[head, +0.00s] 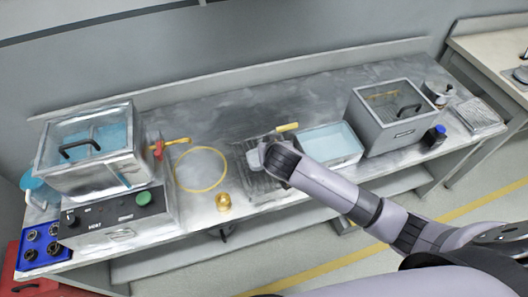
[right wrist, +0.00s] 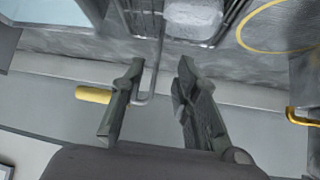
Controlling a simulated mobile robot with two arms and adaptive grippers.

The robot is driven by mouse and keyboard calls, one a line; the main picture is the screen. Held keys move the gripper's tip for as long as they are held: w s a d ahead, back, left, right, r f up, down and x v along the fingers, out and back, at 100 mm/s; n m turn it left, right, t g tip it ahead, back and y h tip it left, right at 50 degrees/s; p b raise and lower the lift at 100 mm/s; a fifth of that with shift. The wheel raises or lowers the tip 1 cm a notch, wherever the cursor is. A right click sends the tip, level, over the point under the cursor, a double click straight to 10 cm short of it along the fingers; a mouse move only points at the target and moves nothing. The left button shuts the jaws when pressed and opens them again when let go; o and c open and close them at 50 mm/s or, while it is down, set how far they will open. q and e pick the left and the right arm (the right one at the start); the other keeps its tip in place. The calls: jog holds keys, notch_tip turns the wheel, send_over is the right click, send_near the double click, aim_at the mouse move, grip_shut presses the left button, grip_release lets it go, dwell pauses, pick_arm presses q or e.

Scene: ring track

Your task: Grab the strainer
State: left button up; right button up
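The strainer shows a yellow handle (head: 288,127) and a thin metal rod that runs left from it; its far end is partly hidden by my right arm. In the right wrist view the yellow handle (right wrist: 92,95) lies left of the fingers, and the bent rod (right wrist: 157,55) passes between them. My right gripper (right wrist: 161,64) is open, its fingers apart on either side of the rod, with no clear contact. A pale lump (right wrist: 195,18) lies beyond the fingertips; whether it belongs to the strainer I cannot tell. My left gripper is not in view.
A wire rack (head: 262,183) lies under my right gripper. A yellow ring (head: 201,169) and a brass weight (head: 223,202) lie to its left. A blue-filled tray (head: 331,143) and a lidded glass tank (head: 392,115) stand right. A heater bath (head: 88,145) stands left.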

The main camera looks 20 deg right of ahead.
jog(key=shift+p+x, duration=0.65)
jog(key=shift+x, duration=2.55)
jog(key=shift+s+d, duration=0.1)
jog(key=shift+s, duration=0.05)
jog(key=shift+c, duration=0.5)
grip_shut()
